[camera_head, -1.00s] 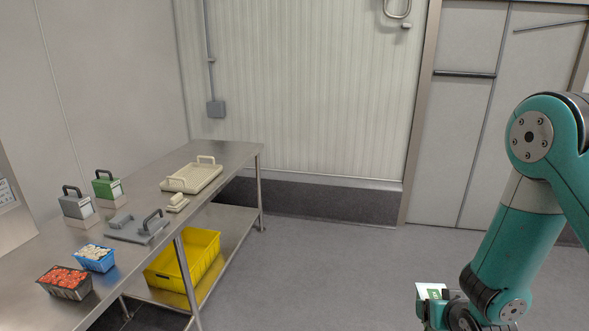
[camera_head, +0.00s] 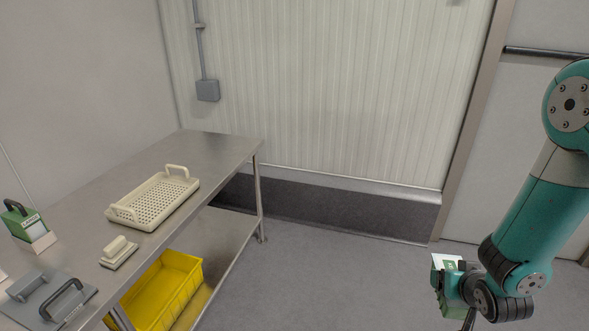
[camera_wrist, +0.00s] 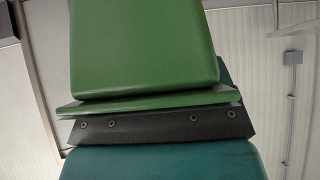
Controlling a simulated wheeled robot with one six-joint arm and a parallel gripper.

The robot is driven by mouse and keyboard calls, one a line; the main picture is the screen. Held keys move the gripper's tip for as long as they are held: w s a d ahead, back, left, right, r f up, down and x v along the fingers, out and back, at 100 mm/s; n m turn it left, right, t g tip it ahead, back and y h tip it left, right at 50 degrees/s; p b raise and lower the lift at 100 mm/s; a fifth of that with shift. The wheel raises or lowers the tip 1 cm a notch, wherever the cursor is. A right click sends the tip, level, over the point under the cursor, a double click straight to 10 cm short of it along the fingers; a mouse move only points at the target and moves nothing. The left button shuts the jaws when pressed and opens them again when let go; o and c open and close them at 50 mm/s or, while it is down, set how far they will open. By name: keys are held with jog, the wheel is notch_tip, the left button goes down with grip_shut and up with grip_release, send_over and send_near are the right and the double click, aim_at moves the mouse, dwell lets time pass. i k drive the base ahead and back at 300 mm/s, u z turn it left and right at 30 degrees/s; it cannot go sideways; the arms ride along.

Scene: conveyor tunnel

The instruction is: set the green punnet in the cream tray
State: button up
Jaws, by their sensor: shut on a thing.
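The green punnet (camera_wrist: 145,50) fills much of the upper wrist view, with a rim along its lower edge by a dark jaw plate. In the head view part of it (camera_head: 449,304) shows at the lower right, with a white and green face on top. My gripper (camera_head: 452,284) is shut on the punnet and holds it over the floor, well right of the table. The fingertips are mostly hidden. The cream tray (camera_head: 116,213) lies on the steel table at the left.
The steel table (camera_head: 215,146) carries a cream brush (camera_head: 118,252), a grey plate with handles (camera_head: 50,298) and a green handled box (camera_head: 22,222). A yellow crate (camera_head: 165,292) sits on the shelf below. The floor between table and arm is clear.

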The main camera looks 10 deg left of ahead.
aim_at(167, 193)
jog(key=i, duration=2.8)
jog(key=u, duration=2.75)
jog(key=i, duration=1)
jog(key=u, duration=0.05)
